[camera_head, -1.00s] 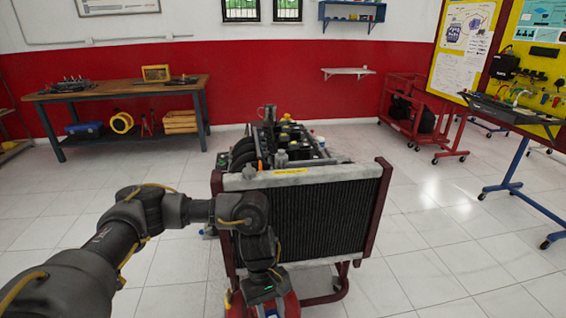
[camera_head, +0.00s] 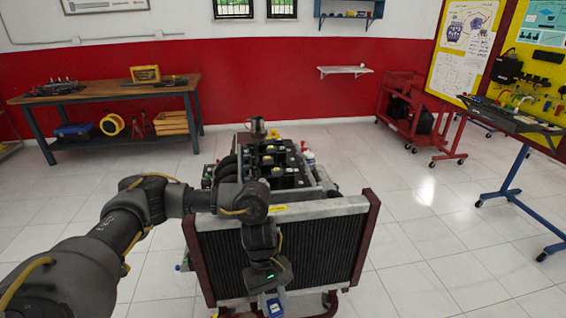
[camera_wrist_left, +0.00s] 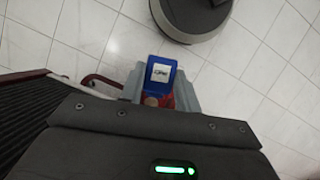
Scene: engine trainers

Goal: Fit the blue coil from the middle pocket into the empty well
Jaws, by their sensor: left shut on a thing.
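My left gripper (camera_head: 271,288) hangs in front of the radiator of the engine trainer and is shut on the blue coil (camera_head: 272,305). In the left wrist view the blue coil (camera_wrist_left: 162,76) has a white label and sits between the grey fingers of my left gripper (camera_wrist_left: 160,92). A small red patch shows between the fingers below it. Black blocks with pale caps stand in the engine trainer (camera_head: 268,162) behind the radiator. I cannot make out the empty well or the middle pocket. My right gripper is out of view.
The radiator (camera_head: 320,245) with its red side posts stands between my gripper and the engine top. A wooden workbench (camera_head: 105,93) is at the back left, a red cart (camera_head: 420,118) at the back right. A blue-legged stand (camera_head: 505,185) is at the right. Tiled floor is free around the trainer.

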